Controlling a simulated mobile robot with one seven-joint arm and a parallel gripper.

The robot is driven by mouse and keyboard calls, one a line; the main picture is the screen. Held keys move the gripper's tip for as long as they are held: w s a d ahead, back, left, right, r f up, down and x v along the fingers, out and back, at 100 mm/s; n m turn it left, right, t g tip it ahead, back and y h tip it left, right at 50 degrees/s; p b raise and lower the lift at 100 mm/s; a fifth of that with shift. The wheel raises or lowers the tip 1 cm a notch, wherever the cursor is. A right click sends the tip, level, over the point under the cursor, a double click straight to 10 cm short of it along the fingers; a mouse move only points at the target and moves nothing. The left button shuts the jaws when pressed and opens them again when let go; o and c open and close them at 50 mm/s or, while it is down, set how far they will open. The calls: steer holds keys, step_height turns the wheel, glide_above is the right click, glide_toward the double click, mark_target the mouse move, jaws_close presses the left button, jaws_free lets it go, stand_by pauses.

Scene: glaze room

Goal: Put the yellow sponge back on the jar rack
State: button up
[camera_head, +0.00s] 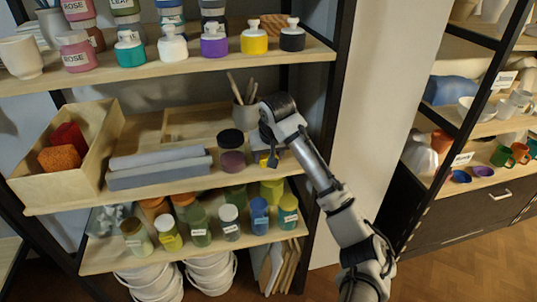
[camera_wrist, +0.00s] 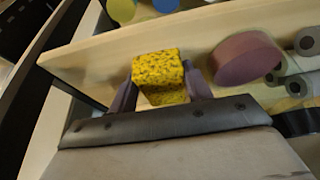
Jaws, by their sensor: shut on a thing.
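The yellow sponge (camera_wrist: 158,70), speckled with dark spots, sits between the two fingers of my gripper (camera_wrist: 160,88) in the wrist view. My gripper is shut on it. In the head view my gripper (camera_head: 268,157) is at the right end of the jar rack's middle shelf, and only a small yellow patch of the sponge (camera_head: 262,161) shows. The jar rack (camera_head: 235,181) has several wooden shelves in a dark frame. In the wrist view the sponge is over the pale shelf board (camera_wrist: 100,62); whether it touches the board I cannot tell.
Folded grey cloths (camera_head: 160,166) and a wooden box (camera_head: 60,187) with red and orange sponges lie further left. A tool cup (camera_head: 245,115) stands behind. Lidded jars (camera_head: 259,215) fill the shelf below.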

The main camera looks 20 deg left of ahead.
steer(key=shift+f, duration=0.15)
steer(key=o, duration=1)
steer(key=shift+o, duration=0.2)
steer(key=shift+r, duration=0.25)
steer(key=v, duration=1.2)
steer(key=shift+b, duration=0.35)
